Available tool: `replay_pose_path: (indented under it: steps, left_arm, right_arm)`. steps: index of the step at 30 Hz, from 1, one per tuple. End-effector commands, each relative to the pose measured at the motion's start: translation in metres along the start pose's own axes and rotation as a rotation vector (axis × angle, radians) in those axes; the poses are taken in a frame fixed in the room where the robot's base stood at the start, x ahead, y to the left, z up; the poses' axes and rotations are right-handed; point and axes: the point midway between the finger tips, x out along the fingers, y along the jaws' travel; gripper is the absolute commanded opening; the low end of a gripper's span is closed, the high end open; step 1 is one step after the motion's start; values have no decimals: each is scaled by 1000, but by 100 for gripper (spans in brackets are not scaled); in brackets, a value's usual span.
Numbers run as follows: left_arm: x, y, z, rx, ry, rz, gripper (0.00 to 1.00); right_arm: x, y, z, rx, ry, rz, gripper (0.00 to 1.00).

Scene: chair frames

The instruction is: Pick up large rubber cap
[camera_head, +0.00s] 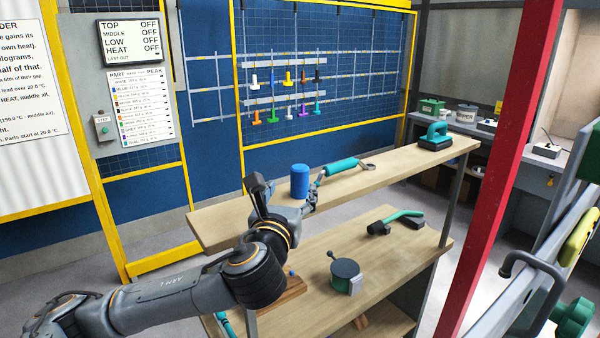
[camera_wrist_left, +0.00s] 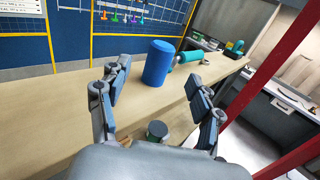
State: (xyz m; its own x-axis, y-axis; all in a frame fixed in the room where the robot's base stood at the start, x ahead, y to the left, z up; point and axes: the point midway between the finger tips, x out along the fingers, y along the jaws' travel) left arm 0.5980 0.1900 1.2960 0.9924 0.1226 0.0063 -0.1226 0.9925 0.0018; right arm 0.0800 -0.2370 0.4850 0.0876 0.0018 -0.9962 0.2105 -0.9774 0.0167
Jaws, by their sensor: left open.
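A blue upright cylinder (camera_head: 299,182), which looks like the large rubber cap, stands on the upper wooden shelf (camera_head: 225,222). My left gripper (camera_head: 283,192) is at the near edge of this shelf, just in front of the cylinder. In the left wrist view the open left gripper (camera_wrist_left: 156,74) has one finger on each side of the blue cylinder (camera_wrist_left: 157,64). The cylinder appears beyond the fingertips, and I see no contact. My right gripper is not in view.
A teal tool (camera_head: 338,168) lies right of the cylinder, close to it. A teal-handled block (camera_head: 436,138) is at the shelf's far end. The lower shelf holds a green round container (camera_head: 346,276). A red post (camera_head: 490,190) stands at right.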

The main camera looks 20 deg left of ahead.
Motion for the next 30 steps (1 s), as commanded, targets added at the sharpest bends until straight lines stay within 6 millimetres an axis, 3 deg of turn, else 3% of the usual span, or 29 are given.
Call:
replay_pose_path:
  steps: [3, 5, 8, 12, 15, 22, 30]
  left_arm:
    - [21, 0, 2, -1, 2, 3, 65]
    - [28, 0, 1, -1, 2, 2, 65]
    - [34, 0, 0, -1, 1, 0, 65]
    - [42, 0, 2, -1, 2, 1, 65]
    - [56, -2, 4, -1, 2, 2, 65]
    - [83, -2, 1, -2, 2, 2, 65]
    - [87, -2, -1, -2, 1, 0, 65]
  right_arm:
    - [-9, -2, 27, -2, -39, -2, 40]
    - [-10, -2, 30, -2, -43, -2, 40]
    - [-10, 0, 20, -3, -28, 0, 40]
    - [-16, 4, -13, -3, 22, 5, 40]
    - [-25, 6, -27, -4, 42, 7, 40]
    - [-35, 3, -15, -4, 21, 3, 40]
    - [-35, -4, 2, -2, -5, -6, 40]
